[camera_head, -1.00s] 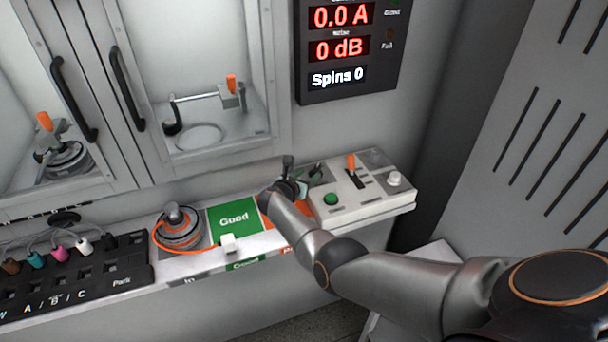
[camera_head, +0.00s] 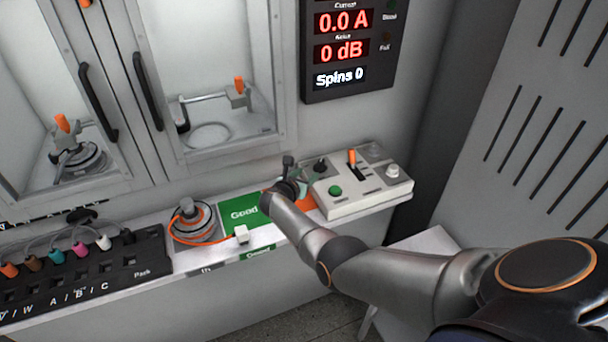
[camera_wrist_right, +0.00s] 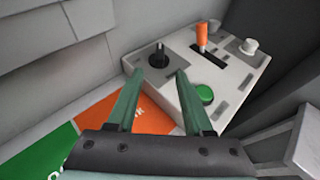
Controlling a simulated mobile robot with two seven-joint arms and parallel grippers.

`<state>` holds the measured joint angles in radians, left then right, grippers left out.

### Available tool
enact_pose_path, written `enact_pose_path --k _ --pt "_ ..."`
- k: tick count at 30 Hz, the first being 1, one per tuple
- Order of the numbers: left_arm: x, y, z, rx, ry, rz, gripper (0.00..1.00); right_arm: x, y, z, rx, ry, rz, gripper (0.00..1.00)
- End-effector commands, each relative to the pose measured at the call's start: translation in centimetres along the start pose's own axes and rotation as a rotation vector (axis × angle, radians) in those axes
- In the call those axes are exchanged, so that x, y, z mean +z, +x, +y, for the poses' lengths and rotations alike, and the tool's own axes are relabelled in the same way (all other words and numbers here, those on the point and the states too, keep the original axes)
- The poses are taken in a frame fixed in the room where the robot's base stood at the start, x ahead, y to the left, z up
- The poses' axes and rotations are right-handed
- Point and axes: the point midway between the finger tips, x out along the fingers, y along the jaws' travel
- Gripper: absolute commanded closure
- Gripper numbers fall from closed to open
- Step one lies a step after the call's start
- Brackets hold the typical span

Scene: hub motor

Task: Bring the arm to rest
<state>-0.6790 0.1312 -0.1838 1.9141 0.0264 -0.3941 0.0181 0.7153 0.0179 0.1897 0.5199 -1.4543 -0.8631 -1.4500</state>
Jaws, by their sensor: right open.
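My right arm reaches in from the right in the head view. Its gripper (camera_head: 300,178) is above the bench, at the left end of the control box (camera_head: 372,200). In the right wrist view my right gripper (camera_wrist_right: 154,84) is open, its two green fingers apart with nothing between them. The control box (camera_wrist_right: 222,88) lies just beyond the fingertips, with a black knob (camera_wrist_right: 157,55), a green button and an orange lever. Whether the fingers touch the box is hard to tell. My left gripper is not in view.
A hub motor (camera_head: 194,222) with an orange cable sits left of the green "Good" mat (camera_head: 240,216). An orange mat (camera_wrist_right: 140,117) lies under the gripper. A black connector panel (camera_head: 90,275) is at the left. Doors with handles (camera_head: 148,92) and a display (camera_head: 347,50) stand behind.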

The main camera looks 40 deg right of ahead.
Motion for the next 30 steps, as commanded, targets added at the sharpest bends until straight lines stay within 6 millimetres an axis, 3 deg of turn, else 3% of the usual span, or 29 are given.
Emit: enact_pose_path --k 20,23,30 --pt "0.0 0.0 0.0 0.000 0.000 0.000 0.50 -0.2 0.1 -0.6 -0.010 0.032 0.002 0.49" --pt "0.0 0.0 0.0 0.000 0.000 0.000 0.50 -0.8 0.0 -2.3 -0.042 0.139 0.009 0.49" --pt "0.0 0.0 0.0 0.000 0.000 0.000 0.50 -3.9 -1.9 -8.4 -0.145 0.613 0.063 0.49"
